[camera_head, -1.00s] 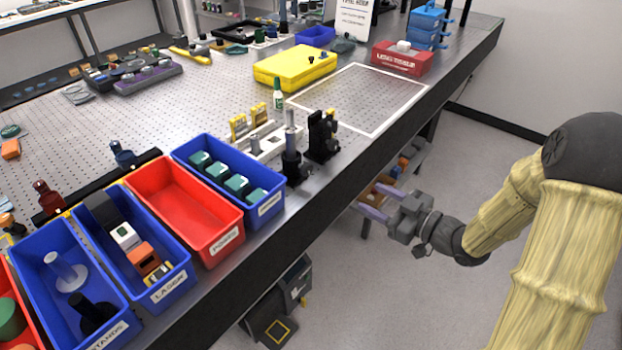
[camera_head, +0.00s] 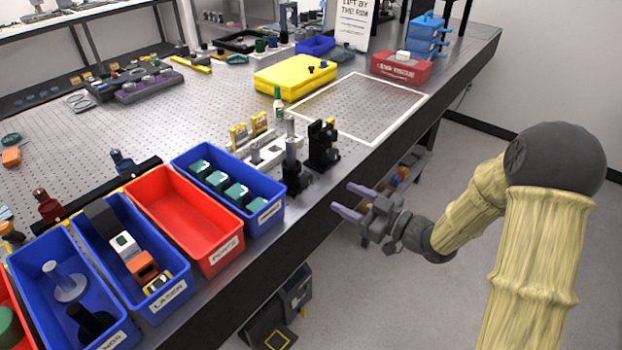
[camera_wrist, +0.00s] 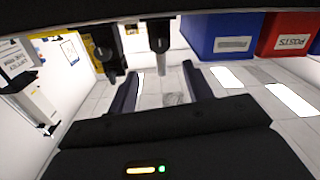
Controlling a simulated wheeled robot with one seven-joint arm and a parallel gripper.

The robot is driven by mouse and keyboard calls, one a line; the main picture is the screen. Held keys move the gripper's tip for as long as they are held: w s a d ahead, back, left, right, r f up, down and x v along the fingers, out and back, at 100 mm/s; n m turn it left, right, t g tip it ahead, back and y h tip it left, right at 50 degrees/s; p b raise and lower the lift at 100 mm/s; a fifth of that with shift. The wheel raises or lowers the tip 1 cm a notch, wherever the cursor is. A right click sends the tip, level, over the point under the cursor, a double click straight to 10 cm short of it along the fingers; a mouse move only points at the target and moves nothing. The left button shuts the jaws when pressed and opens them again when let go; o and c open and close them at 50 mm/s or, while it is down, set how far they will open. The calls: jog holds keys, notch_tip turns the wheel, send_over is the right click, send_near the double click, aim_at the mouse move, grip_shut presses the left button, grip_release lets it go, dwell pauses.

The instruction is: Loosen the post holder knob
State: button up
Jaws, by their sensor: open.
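The post holder (camera_head: 292,165) is a black upright cylinder with a silver post in its top, near the bench's front edge just right of the blue bin. Its knob is too small to tell apart in the head view. In the wrist view, a dark upright shape (camera_wrist: 158,34) at the top centre may be the holder; I cannot be sure. My gripper (camera_head: 347,200) is open and empty, off the front of the bench, right of and lower in the picture than the holder. Its two lavender fingers point left toward the bench, apart from the holder.
A black mount (camera_head: 323,148) stands close right of the holder. A white rack (camera_head: 263,150) with yellow-framed pieces is behind it. A blue bin (camera_head: 263,222) and a red bin (camera_head: 222,258) stand to its left. The white-outlined bench area (camera_head: 365,105) is clear.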

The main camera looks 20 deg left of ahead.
aim_at(309, 179)
jog(key=p+x, duration=0.1)
jog(key=x, duration=1)
jog(key=shift+a, duration=0.15)
jog(key=c, duration=1)
